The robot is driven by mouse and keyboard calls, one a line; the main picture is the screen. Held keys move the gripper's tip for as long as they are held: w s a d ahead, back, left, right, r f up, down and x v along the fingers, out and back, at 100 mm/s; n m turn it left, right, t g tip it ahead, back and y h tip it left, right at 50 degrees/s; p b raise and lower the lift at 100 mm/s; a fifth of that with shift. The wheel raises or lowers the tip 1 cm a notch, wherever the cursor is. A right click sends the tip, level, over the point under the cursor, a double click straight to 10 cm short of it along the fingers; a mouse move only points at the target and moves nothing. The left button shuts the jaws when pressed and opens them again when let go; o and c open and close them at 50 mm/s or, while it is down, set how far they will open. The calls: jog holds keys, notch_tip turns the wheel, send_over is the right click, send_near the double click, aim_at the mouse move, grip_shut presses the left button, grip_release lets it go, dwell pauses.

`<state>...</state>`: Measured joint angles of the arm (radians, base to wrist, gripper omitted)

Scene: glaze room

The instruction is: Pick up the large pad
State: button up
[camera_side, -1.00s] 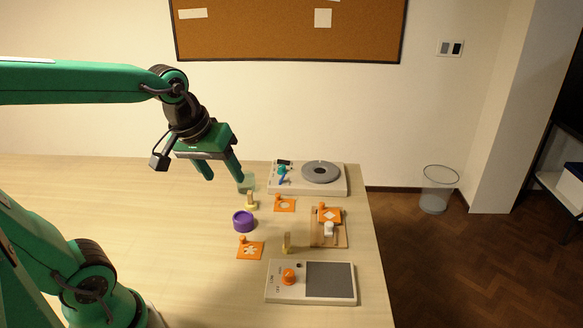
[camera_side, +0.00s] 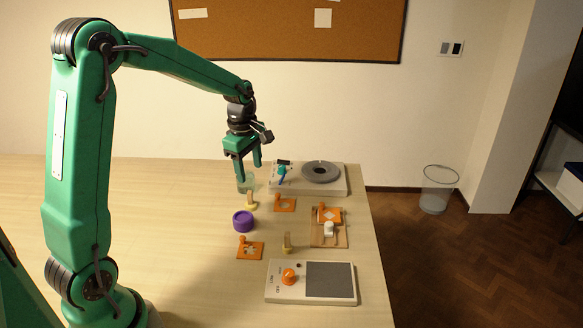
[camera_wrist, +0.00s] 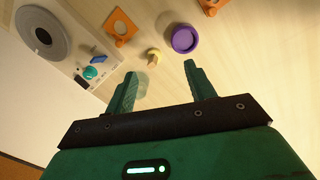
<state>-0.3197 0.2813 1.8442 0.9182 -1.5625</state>
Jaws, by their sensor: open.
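Two small pads with upright handles stand on the table. The far pad (camera_side: 251,203) has a wider, pale yellow round base and looks like the large one; it also shows in the wrist view (camera_wrist: 153,57). The nearer, narrower pad (camera_side: 287,243) stands closer to the front. My gripper (camera_side: 249,174) is open and empty, pointing down above and behind the far pad, over a clear jar (camera_side: 246,185). In the wrist view, the far pad lies just beyond and between the fingertips (camera_wrist: 159,70).
A purple round pot (camera_side: 243,221) is left of the pads. Orange stencils (camera_side: 285,205) (camera_side: 250,250) lie nearby, another (camera_side: 329,213) on a wooden board (camera_side: 318,240) with a white piece (camera_side: 329,229). A wheel machine (camera_side: 336,188) and knobbed device (camera_side: 280,292) flank them. The left tabletop is clear.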

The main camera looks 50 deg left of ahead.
aim_at(250, 192)
jog(key=w+a+f+n, duration=0.1)
jog(key=f, duration=0.1)
jog(key=a+f+n, duration=0.2)
jog(key=w+a+f+n+g, duration=0.1)
jog(key=a+f+n, duration=0.1)
jog(key=f, duration=0.1)
jog(key=shift+w, duration=0.3)
jog(key=shift+f, duration=3.95)
jog(key=c, duration=1.1)
